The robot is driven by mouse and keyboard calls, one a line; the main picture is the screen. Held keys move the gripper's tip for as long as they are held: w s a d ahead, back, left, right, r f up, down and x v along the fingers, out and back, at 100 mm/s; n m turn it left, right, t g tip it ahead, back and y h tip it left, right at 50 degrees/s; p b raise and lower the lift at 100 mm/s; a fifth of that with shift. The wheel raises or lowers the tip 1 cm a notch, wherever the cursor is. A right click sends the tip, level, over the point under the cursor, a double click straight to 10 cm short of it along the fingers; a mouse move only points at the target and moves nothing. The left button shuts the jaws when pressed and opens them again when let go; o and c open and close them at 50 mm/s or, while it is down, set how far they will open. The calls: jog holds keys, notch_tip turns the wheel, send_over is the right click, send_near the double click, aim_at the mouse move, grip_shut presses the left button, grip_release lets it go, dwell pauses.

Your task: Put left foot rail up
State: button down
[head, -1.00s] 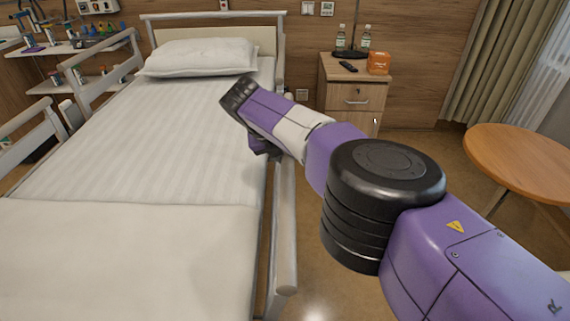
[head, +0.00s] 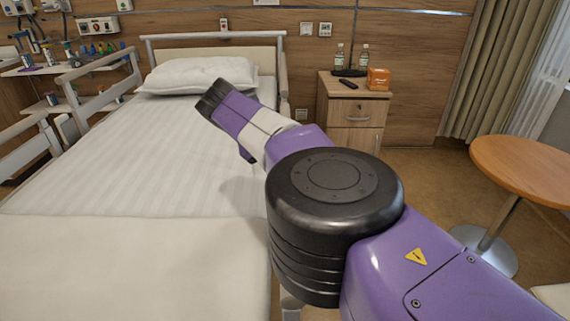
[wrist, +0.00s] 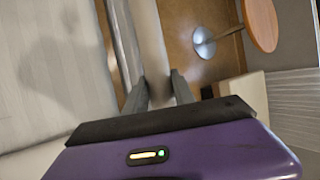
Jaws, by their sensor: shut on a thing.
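The left foot rail is a pale bar along the right side of the bed. In the wrist view the rail (wrist: 151,45) runs from the top edge down between my fingers. My gripper (wrist: 158,87) is shut on it, one grey finger on each side. In the head view my own arm covers the fingers and most of the rail; only a short pale piece of the rail (head: 291,306) shows below my elbow. How high the rail stands is hard to tell.
The bed (head: 120,190) with its pillow (head: 200,75) fills the left. A bedside cabinet (head: 352,108) holds bottles, a remote and an orange box. A round table (head: 530,165) stands at the right. The floor between them shows some free room.

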jog(key=shift+s+f, duration=0.2)
jog(key=shift+f, duration=0.3)
jog(key=c, duration=1.1)
grip_release()
jog(key=shift+w, duration=0.1)
jog(key=shift+o, duration=0.2)
jog(key=shift+r, duration=0.15)
jog(key=shift+r, duration=0.15)
jog(key=shift+a+r+p, duration=0.1)
jog(key=shift+r+p, duration=0.1)
jog(key=shift+p, duration=0.3)
jog(key=p+v, duration=0.2)
jog(key=p, duration=0.2)
jog(key=shift+r, duration=0.25)
jog(key=p+v, duration=0.2)
jog(key=v, duration=0.2)
jog(key=shift+s+a+r, duration=0.1)
jog(key=shift+s+a, duration=0.2)
